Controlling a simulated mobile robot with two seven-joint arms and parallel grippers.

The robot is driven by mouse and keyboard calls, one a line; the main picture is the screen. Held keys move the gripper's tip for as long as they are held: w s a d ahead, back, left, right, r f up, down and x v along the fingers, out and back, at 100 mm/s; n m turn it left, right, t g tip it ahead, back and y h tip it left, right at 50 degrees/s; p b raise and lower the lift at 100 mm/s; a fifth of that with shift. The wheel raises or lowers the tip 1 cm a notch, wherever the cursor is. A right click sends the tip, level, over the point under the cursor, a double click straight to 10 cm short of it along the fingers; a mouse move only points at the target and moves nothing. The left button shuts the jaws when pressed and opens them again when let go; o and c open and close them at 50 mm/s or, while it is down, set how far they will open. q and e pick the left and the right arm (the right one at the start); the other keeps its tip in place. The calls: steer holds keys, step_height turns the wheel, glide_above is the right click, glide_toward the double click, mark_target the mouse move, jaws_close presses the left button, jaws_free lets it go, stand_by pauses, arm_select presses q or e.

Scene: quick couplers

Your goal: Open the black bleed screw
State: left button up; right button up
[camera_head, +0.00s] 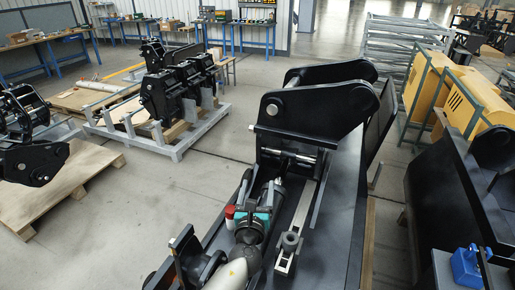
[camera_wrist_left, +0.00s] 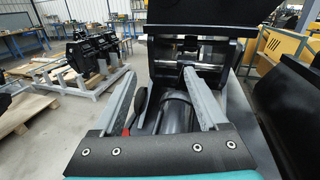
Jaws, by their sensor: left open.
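The black coupler (camera_head: 318,103) stands at the far end of a long dark frame in the head view. It also shows at the top of the left wrist view (camera_wrist_left: 192,22). My left gripper (camera_head: 268,192) is over the frame, pointing toward the coupler. In the left wrist view its two grey fingers (camera_wrist_left: 158,78) are wide apart, with no object clamped between them. A black cylinder (camera_wrist_left: 178,107) lies below and between the fingers. A dark rounded part (camera_wrist_left: 140,100) is beside the left finger. I cannot pick out the black bleed screw for certain. My right gripper is not in view.
A steel strip (camera_head: 306,190) and a bracket with a dark round knob (camera_head: 290,239) lie right of my gripper. A red-topped part (camera_head: 230,212) is close on its left. Yellow machines (camera_head: 470,105) stand right; pallets (camera_head: 60,185) stand left. The floor between is clear.

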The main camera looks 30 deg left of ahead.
arm_select(q)
step_height(320, 180, up, 11)
steer(key=p, duration=0.5)
steer(key=shift+p, duration=0.3)
steer(key=shift+s, duration=0.1)
